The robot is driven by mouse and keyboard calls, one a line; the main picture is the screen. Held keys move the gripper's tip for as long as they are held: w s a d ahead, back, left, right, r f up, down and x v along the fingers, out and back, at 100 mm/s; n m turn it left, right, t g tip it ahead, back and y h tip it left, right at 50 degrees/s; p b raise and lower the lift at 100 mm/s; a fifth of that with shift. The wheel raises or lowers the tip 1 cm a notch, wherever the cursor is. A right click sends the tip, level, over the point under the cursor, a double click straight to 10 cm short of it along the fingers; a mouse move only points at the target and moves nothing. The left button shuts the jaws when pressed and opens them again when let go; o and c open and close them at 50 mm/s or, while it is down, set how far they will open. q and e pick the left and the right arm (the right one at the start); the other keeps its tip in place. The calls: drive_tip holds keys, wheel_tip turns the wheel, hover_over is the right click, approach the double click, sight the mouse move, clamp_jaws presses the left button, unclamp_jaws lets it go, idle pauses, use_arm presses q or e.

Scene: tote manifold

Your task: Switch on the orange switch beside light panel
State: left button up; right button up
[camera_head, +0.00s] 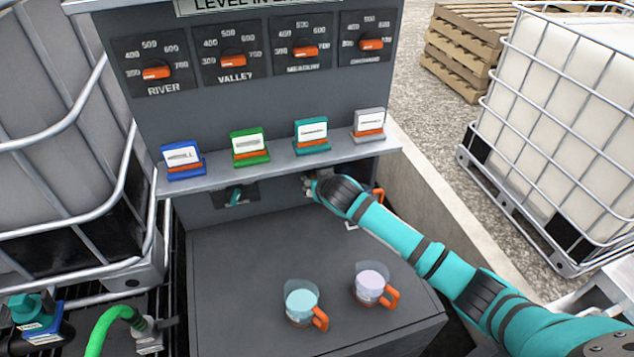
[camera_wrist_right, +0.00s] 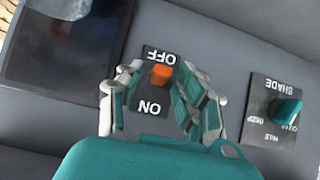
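The orange switch (camera_wrist_right: 161,75) shows in the right wrist view on a small dark plate marked OFF and ON, upside down in this view. Its orange part sits nearer the OFF label. My right gripper (camera_wrist_right: 158,84) is open, its two fingers on either side of the switch; contact cannot be told. In the head view my right gripper (camera_head: 312,186) is at the face under the shelf and hides the switch. A dark panel (camera_wrist_right: 40,65), perhaps the light panel, is left of the switch in the wrist view. My left gripper is not in view.
A teal SHADE knob (camera_wrist_right: 287,109) is right of the switch. The shelf (camera_head: 290,163) with several coloured card holders overhangs my right gripper. Two jugs with orange handles (camera_head: 303,302) (camera_head: 371,285) stand on the grey cabinet top below. An orange part (camera_head: 377,195) shows just beyond my gripper.

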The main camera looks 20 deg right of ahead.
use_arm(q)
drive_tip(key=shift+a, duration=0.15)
use_arm(e)
drive_tip(key=shift+s, duration=0.1)
drive_tip(key=v, duration=1.2)
